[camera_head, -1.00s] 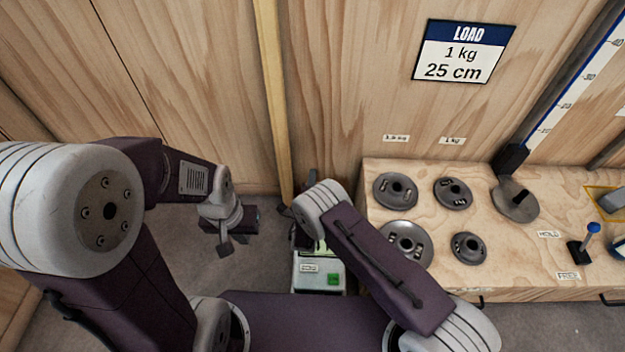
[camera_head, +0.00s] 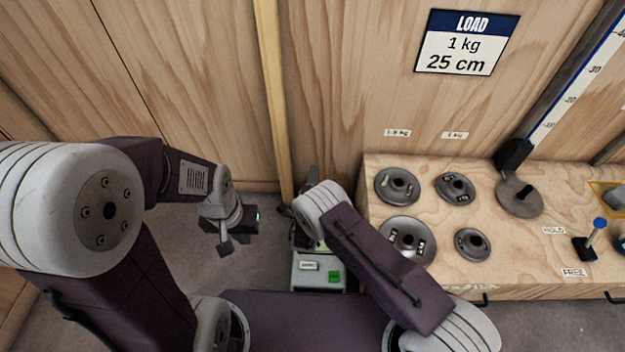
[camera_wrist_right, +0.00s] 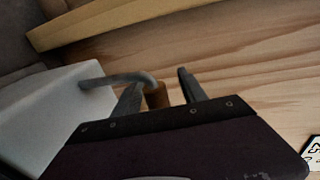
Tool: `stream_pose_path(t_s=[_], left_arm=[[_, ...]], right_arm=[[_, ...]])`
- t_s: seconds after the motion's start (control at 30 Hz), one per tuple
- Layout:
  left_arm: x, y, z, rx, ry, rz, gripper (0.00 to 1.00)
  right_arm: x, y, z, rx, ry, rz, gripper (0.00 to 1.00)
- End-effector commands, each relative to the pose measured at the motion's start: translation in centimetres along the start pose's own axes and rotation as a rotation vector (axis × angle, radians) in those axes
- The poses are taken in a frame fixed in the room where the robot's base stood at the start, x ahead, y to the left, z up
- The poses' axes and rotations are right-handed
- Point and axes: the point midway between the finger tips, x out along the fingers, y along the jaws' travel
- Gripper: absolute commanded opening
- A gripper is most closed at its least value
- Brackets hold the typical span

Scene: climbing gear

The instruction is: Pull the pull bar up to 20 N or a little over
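The pull bar seems to be the brown cylindrical grip (camera_wrist_right: 156,97) in the right wrist view, where a grey bent rod (camera_wrist_right: 120,78) runs to it from a pale box (camera_wrist_right: 50,110). My right gripper (camera_wrist_right: 160,92) has its two fingers apart, with the brown grip between or just beyond them and a gap to the right finger. In the head view my right gripper (camera_head: 306,215) is mostly hidden behind its own arm, above a grey-green box (camera_head: 318,272) with a small green square. No force reading is legible. My left gripper (camera_head: 235,241) hangs open and empty to the left.
A load sign (camera_head: 467,42) hangs on the wall. A yellow wooden strip (camera_head: 274,100) stands behind the box.

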Motion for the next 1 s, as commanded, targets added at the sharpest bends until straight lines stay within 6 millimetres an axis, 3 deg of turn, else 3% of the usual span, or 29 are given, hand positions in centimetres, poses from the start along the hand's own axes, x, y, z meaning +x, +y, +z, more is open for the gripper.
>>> stream_pose_path(t_s=[0.27, 0.37, 0.5, 0.7, 1.0], left_arm=[[-0.2, 0.0, 0.0, 0.0, 0.0, 0.0, 0.0], [-1.6, 0.0, -0.2, 0.0, 0.0, 0.0, 0.0], [-4.1, 0.1, -0.4, 0.0, 0.0, 0.0, 0.0], [-5.8, 0.1, -0.6, 0.0, 0.0, 0.0, 0.0], [-5.8, 0.1, -0.6, 0.0, 0.0, 0.0, 0.0]], right_arm=[[-0.2, 0.0, 0.0, -0.002, -0.001, 0.003, 0.49], [-1.6, -0.5, 0.1, -0.003, -0.003, 0.004, 0.49], [-4.9, -0.7, 0.1, -0.006, -0.004, 0.005, 0.49], [-8.3, -0.3, 0.1, -0.003, -0.003, 0.003, 0.49], [-9.1, 0.1, 0.0, 0.0, 0.0, 0.002, 0.49]])
